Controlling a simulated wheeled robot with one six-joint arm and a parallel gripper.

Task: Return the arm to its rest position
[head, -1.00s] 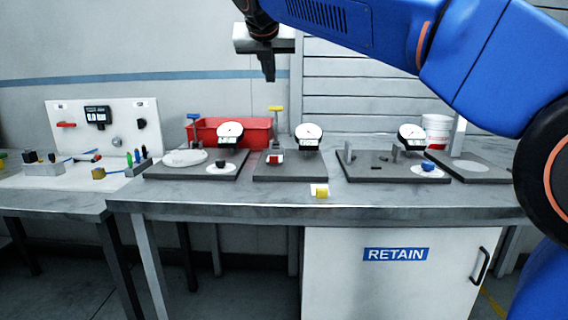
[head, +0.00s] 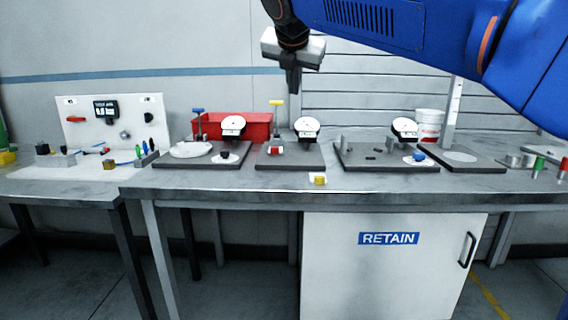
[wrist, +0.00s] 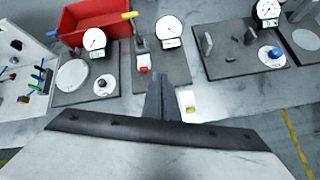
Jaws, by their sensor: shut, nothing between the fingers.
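My arm, blue with a dark wrist, reaches in from the upper right in the head view. My gripper (head: 292,80) hangs above the bench, fingers pointing down, shut and empty. In the wrist view my gripper (wrist: 162,98) shows as two dark fingers together, with nothing between them. It is apart from the fixtures and the bench top below.
The grey bench (head: 240,186) carries dark plates with dial gauges (head: 306,127), a red bin (head: 245,127) and a white bucket (head: 429,124). A yellow piece (head: 320,180) lies near the front edge. A white cabinet marked RETAIN (head: 390,260) stands below. A side table (head: 60,188) is at left.

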